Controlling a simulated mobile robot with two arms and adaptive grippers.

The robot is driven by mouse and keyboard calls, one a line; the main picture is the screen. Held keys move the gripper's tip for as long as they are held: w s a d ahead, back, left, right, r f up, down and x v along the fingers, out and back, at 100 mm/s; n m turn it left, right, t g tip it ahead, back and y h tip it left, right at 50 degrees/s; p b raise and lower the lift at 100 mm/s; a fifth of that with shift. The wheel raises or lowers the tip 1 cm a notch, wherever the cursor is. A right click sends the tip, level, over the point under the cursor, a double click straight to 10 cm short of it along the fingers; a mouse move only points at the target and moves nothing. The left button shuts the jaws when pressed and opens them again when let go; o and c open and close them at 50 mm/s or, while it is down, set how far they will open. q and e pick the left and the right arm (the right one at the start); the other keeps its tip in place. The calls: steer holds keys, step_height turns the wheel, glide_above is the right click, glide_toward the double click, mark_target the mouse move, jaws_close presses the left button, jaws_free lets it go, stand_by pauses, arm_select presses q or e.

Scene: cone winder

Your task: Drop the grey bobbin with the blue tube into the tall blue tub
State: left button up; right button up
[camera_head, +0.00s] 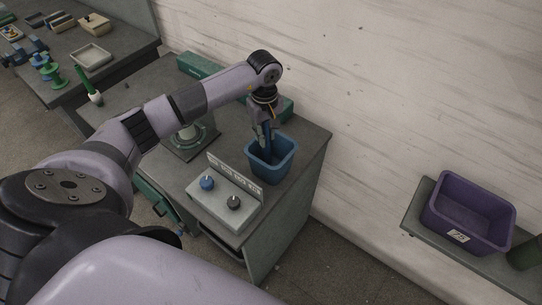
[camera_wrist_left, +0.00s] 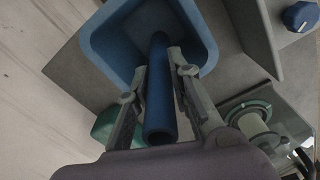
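The tall blue tub (camera_head: 284,169) stands on the grey cabinet near its right edge. It also shows in the left wrist view (camera_wrist_left: 109,40), with its opening beyond my fingers. My left gripper (camera_head: 264,139) points down at the tub's mouth. In the left wrist view its two fingers (camera_wrist_left: 159,74) close on either side of a blue tube (camera_wrist_left: 159,105), which I take as the bobbin's tube. The tube's far end reaches over the tub's opening. I cannot make out any grey winding on it. My right gripper is out of view.
A control box (camera_head: 222,206) with a blue and a dark knob sits beside the tub. A winder spindle (camera_head: 190,135) stands behind my arm. A purple crate (camera_head: 468,214) is on a shelf at right. A table (camera_head: 118,44) with small items is at back left.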

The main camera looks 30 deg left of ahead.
arm_select(q)
steer(key=o, duration=0.5)
step_height(320, 180, up, 12)
steer(key=shift+r, duration=0.1)
stand_by(0.5)
